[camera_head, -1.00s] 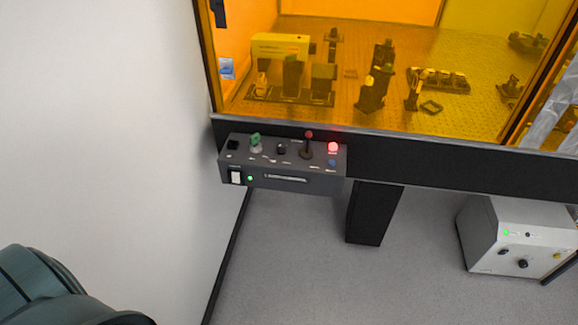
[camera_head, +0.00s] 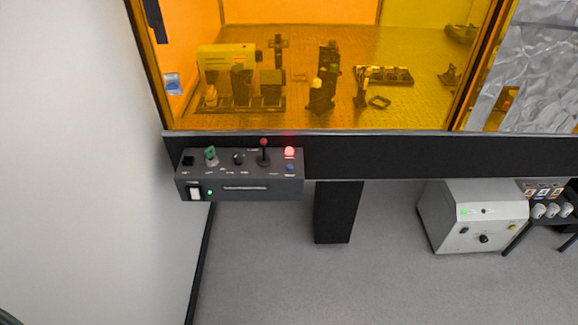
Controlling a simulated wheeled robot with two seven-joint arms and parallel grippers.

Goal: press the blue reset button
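The blue reset button (camera_head: 290,167) is a small round button on the right end of the dark control box (camera_head: 245,188). It sits just below a glowing red light (camera_head: 290,152) and right of a red-tipped lever (camera_head: 263,153). The box is fixed to the front edge of the optical table. Neither gripper is in view. Only a sliver of a dark rounded part shows at the bottom left corner, and I cannot tell what it is.
The box also carries a green key switch (camera_head: 211,157), a black knob (camera_head: 239,159) and a white rocker switch (camera_head: 195,194). Orange panels (camera_head: 400,35) enclose the table above. A white wall (camera_head: 70,160) stands left. A grey unit (camera_head: 475,218) is on the floor at right. Open floor lies below the box.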

